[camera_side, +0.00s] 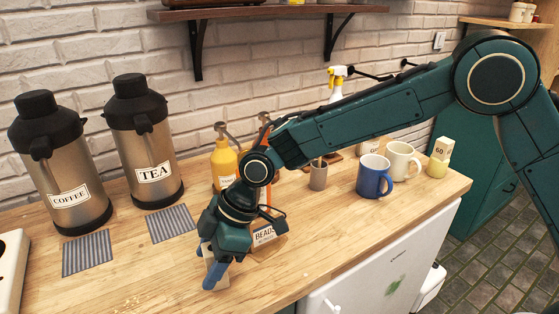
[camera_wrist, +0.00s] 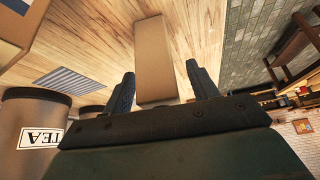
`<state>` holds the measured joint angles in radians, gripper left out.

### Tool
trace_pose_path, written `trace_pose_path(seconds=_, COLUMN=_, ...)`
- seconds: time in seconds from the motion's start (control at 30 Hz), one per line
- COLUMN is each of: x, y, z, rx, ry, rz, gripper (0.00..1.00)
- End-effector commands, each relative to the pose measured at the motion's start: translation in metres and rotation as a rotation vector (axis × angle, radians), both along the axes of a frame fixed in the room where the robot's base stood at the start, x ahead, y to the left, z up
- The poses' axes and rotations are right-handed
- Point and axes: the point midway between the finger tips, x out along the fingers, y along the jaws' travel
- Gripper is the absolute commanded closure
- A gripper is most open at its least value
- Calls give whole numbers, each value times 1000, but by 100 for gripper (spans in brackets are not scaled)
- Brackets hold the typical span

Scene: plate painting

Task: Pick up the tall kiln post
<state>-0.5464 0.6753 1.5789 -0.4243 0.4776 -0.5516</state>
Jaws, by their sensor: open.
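A plain tan block, which looks like the tall kiln post (camera_wrist: 154,45), lies between my fingers in the wrist view, its long face running up the picture. In the side view only a small beige part of it (camera_side: 219,268) shows behind my fingers, low over the front of the wooden counter. My gripper (camera_side: 209,264) points down there with blue fingertips. In the wrist view its two dark fingers (camera_wrist: 160,72) are spread on either side of the block, with a gap on the right. The block's lower end is hidden by my gripper.
A box labelled BEADS (camera_side: 264,236) stands close to the right of my gripper. A yellow bottle (camera_side: 223,164), a small cup (camera_side: 318,177) and blue (camera_side: 373,180) and cream mugs (camera_side: 402,162) are behind. Coffee (camera_side: 70,190) and tea urns (camera_side: 155,165) stand left. Front-left counter is mostly clear.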

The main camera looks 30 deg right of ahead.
Motion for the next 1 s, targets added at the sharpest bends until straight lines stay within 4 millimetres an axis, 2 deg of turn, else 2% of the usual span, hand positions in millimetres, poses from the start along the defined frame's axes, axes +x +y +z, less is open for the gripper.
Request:
trace_pose_path(seconds=0.07, x=0, y=0, z=0, rx=0, ry=0, rz=0, gripper=41)
trace_pose_path(seconds=0.1, x=0, y=0, z=0, rx=0, ry=0, rz=0, gripper=45)
trace_pose_path(seconds=0.37, x=0, y=0, z=0, rx=0, ry=0, rz=0, gripper=96)
trace_pose_path(seconds=0.77, x=0, y=0, z=3, rx=2, ry=-2, rz=0, gripper=96)
trace_pose_path(seconds=1.0, x=0, y=0, z=22, rx=3, ry=-2, rz=0, gripper=96)
